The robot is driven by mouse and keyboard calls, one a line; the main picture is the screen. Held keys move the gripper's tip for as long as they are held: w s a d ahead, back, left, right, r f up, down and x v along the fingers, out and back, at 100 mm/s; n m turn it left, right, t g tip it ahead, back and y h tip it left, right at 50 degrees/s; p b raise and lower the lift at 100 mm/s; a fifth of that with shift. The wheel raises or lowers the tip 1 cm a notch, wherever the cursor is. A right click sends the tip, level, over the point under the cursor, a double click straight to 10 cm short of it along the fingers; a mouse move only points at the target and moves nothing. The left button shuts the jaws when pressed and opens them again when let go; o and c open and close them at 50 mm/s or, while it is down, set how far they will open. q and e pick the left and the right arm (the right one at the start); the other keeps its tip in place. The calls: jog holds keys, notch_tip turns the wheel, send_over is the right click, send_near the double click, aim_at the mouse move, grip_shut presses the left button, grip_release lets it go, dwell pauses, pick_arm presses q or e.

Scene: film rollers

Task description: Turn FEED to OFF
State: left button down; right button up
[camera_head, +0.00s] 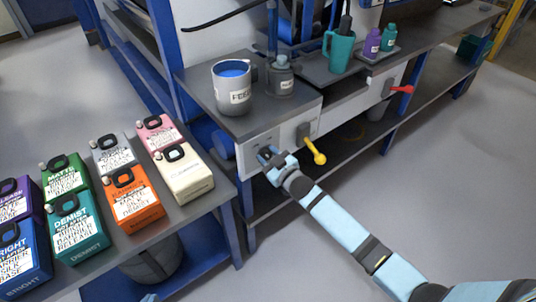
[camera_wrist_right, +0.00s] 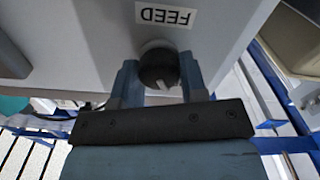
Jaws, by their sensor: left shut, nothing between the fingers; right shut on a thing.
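The FEED knob (camera_wrist_right: 158,66) is a dark round knob with a pale pointer mark, on the grey front panel (camera_wrist_right: 105,25). A white FEED label (camera_wrist_right: 165,16) shows upside down beside it in the right wrist view. My right gripper (camera_wrist_right: 157,82) is shut on the knob, one finger on each side. No OFF mark is legible. Only a light blue tip of my left gripper (camera_head: 150,297) shows at the bottom edge, away from the panel.
A yellow-handled lever (camera_head: 314,150) sits just right of my right gripper, and a red lever (camera_head: 402,89) further right. A grey FEED tank (camera_head: 233,88) stands above on the cabinet. Several labelled cartons, one orange (camera_head: 133,197), fill the left bench. The floor at right is clear.

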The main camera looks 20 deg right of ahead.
dwell(0.4)
jog(key=o, duration=0.9)
jog(key=shift+s, duration=0.1)
pick_arm(q)
jog(key=shift+s+a+r+p, duration=0.1)
jog(key=shift+a+r+p, duration=0.1)
jog(key=shift+p, duration=0.85)
pick_arm(e)
jog(key=v, duration=1.3)
jog(key=shift+s+d, duration=0.1)
jog(key=shift+s, duration=0.2)
